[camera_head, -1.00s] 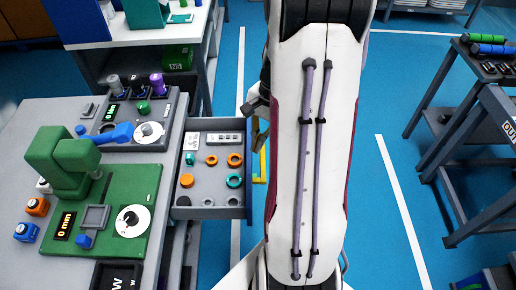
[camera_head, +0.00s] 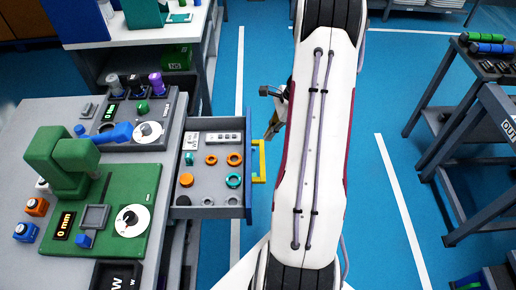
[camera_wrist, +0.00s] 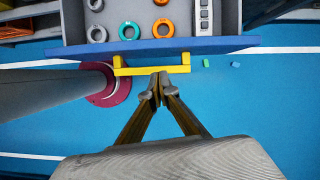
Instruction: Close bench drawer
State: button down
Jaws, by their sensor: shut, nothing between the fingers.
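The bench drawer (camera_head: 208,211) stands pulled out to the right from under the grey bench, with rings and small parts inside. It has a blue front (camera_head: 247,150) with a yellow handle (camera_head: 259,161) on its outer side. The handle (camera_wrist: 151,70) and blue front (camera_wrist: 200,47) also show in the wrist view. My gripper (camera_wrist: 160,76) is shut and empty, with its fingertips at or just in front of the middle of the handle; I cannot tell whether they touch. In the head view, my gripper (camera_head: 272,130) shows partly beside my arm, right of the handle.
The bench top (camera_head: 60,115) carries a green press-like device (camera_head: 75,160) and a dial station (camera_head: 140,120). A dark rack table (camera_head: 480,100) stands at the right. Blue floor (camera_head: 390,110) is open between it and my arm.

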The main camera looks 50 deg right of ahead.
aim_at(188, 155)
jog(key=shift+w+d+r+m, duration=0.1)
jog(key=shift+w+d+m, duration=0.25)
jog(key=shift+m, duration=0.55)
jog(key=shift+a, duration=0.1)
jog(key=x, duration=1)
jog(key=shift+w, duration=0.15)
jog(key=w+a, duration=1.7)
jog(key=shift+w+a, duration=0.3)
jog(key=shift+w, duration=0.1)
